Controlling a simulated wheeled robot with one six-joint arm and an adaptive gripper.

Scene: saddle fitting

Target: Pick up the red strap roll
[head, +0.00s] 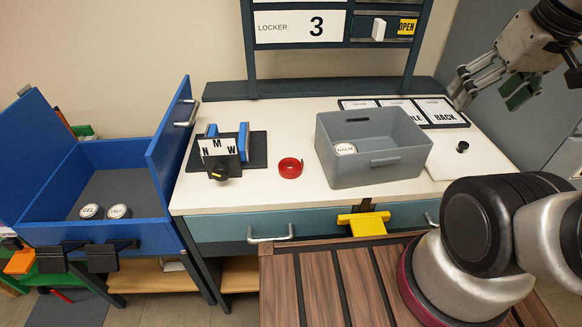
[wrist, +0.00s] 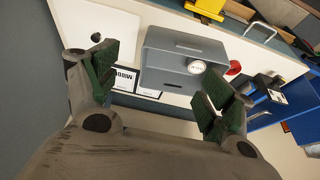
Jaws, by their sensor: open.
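The red strap roll (head: 290,167) lies on the white tabletop, between the black-and-blue fixture and the grey bin. It also shows in the wrist view (wrist: 233,68), beside the bin and partly cut off from sight by it. My gripper (head: 474,88) is at the upper right of the head view, above the table's right side and well away from the roll. In the wrist view my gripper (wrist: 158,83) has its green-padded fingers wide apart with nothing between them; the bin shows beyond them.
The grey bin (head: 372,172) holds a round "BALM" tin (head: 345,149) and stands right of the roll. The fixture (head: 223,155) with N, M, W letters stands left. A blue open box (head: 110,220) holds two tins.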

